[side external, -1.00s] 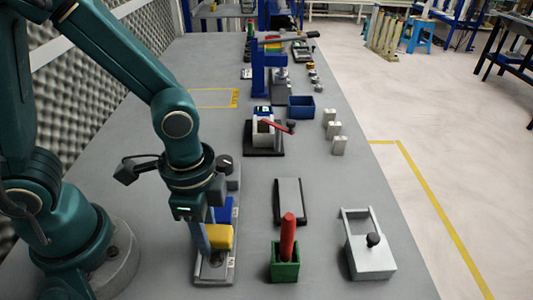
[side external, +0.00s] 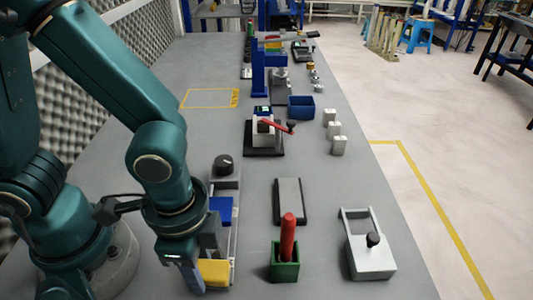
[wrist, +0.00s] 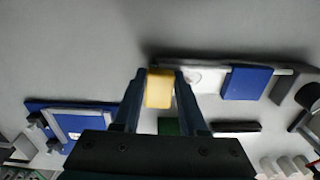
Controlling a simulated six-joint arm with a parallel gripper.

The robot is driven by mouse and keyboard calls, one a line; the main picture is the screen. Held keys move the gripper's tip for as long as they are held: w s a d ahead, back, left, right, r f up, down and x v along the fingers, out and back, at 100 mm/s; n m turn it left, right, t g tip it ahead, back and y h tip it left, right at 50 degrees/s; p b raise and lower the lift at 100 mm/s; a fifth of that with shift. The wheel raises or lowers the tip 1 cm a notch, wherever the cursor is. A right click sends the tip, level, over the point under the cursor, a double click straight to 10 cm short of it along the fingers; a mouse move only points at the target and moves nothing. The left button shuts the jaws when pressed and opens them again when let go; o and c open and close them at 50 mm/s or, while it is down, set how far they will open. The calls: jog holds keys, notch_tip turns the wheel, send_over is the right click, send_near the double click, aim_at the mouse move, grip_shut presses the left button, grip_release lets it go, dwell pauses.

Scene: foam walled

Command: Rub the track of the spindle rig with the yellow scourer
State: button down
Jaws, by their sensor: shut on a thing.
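My gripper (side external: 203,274) is shut on the yellow scourer (side external: 214,272) near the front left of the bench. The scourer also shows between the two fingers in the wrist view (wrist: 159,89). The long pale rig (side external: 235,240), which I take for the spindle rig, carries a blue block (side external: 221,208) and a black knob (side external: 223,164) at its far end. In the wrist view its blue block (wrist: 247,82) lies right of the scourer. The scourer is at the rig's near end; I cannot tell whether it touches the track. My gripper hides that end.
A green holder (side external: 285,271) with a red handle (side external: 288,238) stands right of the rig. A grey flat slab (side external: 289,200) and a metal box (side external: 370,258) with a black knob are nearby. Further back are a red-levered device (side external: 264,135) and a blue bin (side external: 301,107).

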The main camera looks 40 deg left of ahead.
jog(key=shift+r, duration=3)
jog(key=shift+r, duration=0.15)
jog(key=shift+r, duration=1.4)
